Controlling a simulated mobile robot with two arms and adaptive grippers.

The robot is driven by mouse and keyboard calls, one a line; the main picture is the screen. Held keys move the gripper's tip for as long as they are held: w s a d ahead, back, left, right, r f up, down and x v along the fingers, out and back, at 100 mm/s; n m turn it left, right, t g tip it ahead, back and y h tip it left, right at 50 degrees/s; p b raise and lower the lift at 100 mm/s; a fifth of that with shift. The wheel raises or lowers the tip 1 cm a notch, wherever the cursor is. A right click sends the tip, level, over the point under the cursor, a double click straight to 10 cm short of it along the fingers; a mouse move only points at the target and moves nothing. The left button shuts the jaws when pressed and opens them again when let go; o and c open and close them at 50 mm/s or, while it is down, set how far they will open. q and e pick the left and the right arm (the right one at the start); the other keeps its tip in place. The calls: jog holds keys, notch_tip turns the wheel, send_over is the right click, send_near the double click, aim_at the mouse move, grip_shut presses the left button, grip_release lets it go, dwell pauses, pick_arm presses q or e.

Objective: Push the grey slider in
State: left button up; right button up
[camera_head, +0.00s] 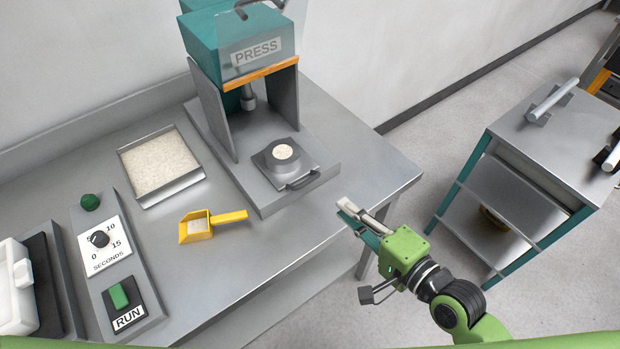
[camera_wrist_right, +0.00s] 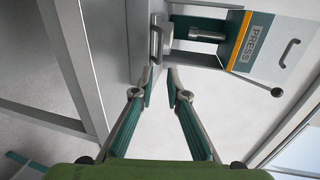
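The grey slider (camera_head: 270,176) is a flat plate with a dark handle (camera_head: 303,181) at its front edge. It sits on the base of the teal press (camera_head: 240,50), sticking out in front of the press opening. A round grey die (camera_head: 263,162) with pale powder in it stands on the slider. My right gripper (camera_head: 350,211) is off the table's right edge, in front of the handle and apart from it. In the right wrist view the fingers (camera_wrist_right: 159,88) are apart with nothing between them, and the handle (camera_wrist_right: 155,46) shows just beyond the tips. My left gripper is not in view.
A powder tray (camera_head: 190,180), a yellow scoop (camera_head: 228,217) and a control panel with a green RUN button (camera_head: 118,297) are on the table left of the press. A metal rack (camera_head: 550,130) stands at right, with floor between it and the table.

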aim_at(310, 178)
jog(key=p+x, duration=0.2)
jog(key=x, duration=1.1)
jog(key=shift+w+a+f, duration=0.1)
jog(key=shift+w+a, duration=0.05)
jog(key=shift+w, duration=0.05)
grip_shut()
jog(key=r+x, duration=0.1)
jog(key=x, duration=0.3)
jog(key=r+b+x, duration=0.1)
jog(key=x, duration=0.4)
jog(key=r+b+x, duration=0.1)
jog(key=x, duration=0.3)
jog(key=shift+w+a+f, duration=0.2)
jog(key=shift+w+a, duration=0.25)
jog(key=shift+w, duration=0.1)
jog(key=shift+w+a+r, duration=0.1)
jog(key=shift+w+a, duration=0.1)
jog(key=shift+w, duration=0.2)
jog(key=shift+r, duration=0.1)
